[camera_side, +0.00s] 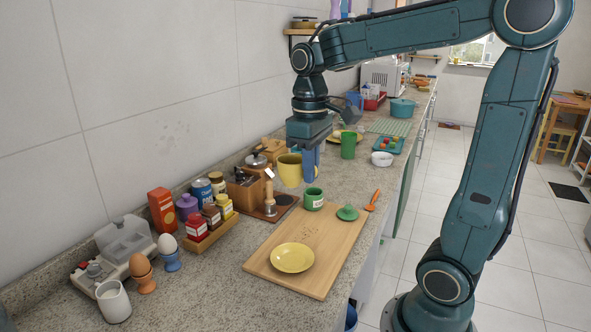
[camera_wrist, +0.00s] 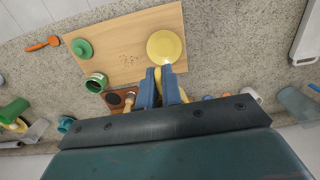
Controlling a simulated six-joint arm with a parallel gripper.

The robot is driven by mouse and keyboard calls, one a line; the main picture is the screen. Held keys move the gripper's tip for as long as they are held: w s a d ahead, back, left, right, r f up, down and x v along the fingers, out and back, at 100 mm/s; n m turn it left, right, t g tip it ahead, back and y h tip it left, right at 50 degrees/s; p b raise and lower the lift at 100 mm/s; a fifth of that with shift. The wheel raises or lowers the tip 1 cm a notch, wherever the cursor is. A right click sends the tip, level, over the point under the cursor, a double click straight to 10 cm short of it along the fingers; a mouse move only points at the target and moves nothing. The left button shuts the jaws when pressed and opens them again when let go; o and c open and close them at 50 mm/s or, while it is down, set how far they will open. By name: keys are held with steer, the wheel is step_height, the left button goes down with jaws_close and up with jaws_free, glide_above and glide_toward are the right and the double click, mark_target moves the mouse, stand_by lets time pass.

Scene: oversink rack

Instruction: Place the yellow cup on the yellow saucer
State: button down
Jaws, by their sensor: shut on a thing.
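The yellow cup (camera_side: 289,170) hangs at my gripper (camera_side: 310,172) in the side view, above the counter. My gripper points down and its blue fingers are shut on the cup. The yellow saucer (camera_side: 292,258) lies flat and empty on the near part of the wooden board. It also shows in the wrist view (camera_wrist: 165,46), beyond the fingertips. The cup is apart from the saucer, farther back along the counter.
Spice jars, egg cups and a coffee grinder (camera_side: 245,188) line the wall side. A green cup (camera_side: 348,145) stands behind.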

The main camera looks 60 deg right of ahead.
mark_target(309, 263)
steer(key=shift+a, duration=0.2)
steer(key=shift+f, duration=0.1)
step_height(309, 263, down, 20)
steer(key=shift+r, duration=0.1)
stand_by(1.1)
steer(key=c, duration=1.6)
jaws_free()
steer(key=shift+o, duration=0.2)
step_height(309, 263, up, 12)
steer(key=shift+w, duration=0.1)
